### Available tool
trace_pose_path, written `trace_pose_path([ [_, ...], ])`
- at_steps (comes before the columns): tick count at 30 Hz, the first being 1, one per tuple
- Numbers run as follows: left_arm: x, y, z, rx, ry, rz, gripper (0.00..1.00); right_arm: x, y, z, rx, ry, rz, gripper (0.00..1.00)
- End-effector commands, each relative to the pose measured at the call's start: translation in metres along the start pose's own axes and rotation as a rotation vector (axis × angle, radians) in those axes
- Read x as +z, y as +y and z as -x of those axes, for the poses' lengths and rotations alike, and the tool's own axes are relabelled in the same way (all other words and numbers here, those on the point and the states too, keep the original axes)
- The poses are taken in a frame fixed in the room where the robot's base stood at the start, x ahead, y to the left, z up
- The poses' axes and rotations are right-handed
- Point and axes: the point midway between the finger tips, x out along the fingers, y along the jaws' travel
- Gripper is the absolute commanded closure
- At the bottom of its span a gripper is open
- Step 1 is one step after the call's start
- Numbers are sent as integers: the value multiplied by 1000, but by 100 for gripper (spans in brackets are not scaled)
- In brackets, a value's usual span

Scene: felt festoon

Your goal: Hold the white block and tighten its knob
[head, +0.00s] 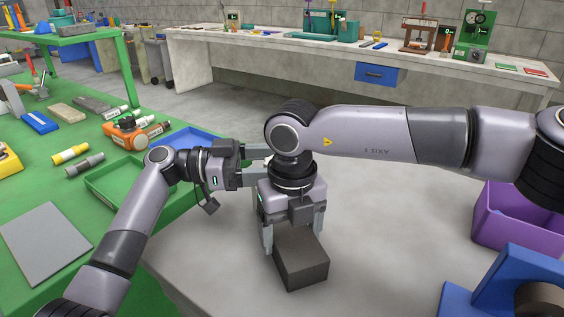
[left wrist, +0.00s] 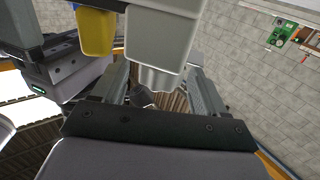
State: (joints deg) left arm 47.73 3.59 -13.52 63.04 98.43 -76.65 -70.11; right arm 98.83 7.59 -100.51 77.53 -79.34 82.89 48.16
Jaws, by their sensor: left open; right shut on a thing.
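I cannot make out a white block or its knob in either view. My right gripper (head: 293,238) points down with its fingers on either side of a dark grey block (head: 302,262). That block is over the pale grey tabletop; I cannot tell whether it touches it. My left gripper (head: 258,162) is open and points right, close beside my right wrist. Its two fingers also show apart in the left wrist view (left wrist: 158,72). What lies between those fingers is mostly hidden by pale grey and yellow shapes I cannot identify.
A green table (head: 140,95) at left holds a grey plate (head: 45,243), a green tray (head: 108,185), a blue tray (head: 195,138) and tools. At right stand a purple bin (head: 490,232) and a blue part (head: 525,270). The pale tabletop (head: 390,235) right of my gripper is clear.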

Motion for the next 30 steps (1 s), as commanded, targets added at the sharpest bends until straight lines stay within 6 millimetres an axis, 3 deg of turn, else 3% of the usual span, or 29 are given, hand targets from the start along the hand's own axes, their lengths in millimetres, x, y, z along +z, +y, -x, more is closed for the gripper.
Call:
trace_pose_path([
  [6, 1, 0, 50, -3, -2, 0, 27, 0, 0, 0, 0, -1, 0, 65],
  [12, 0, 0, 82, -2, -1, 0, 27, 0, 0, 0, 0, -1, 0, 65],
  [18, 0, 0, 94, 0, 0, 0, 27, 0, 0, 0, 0, -1, 0, 65],
  [30, 0, 0, 94, 0, 0, 0, 27, 0, 0, 0, 0, -1, 0, 65],
])
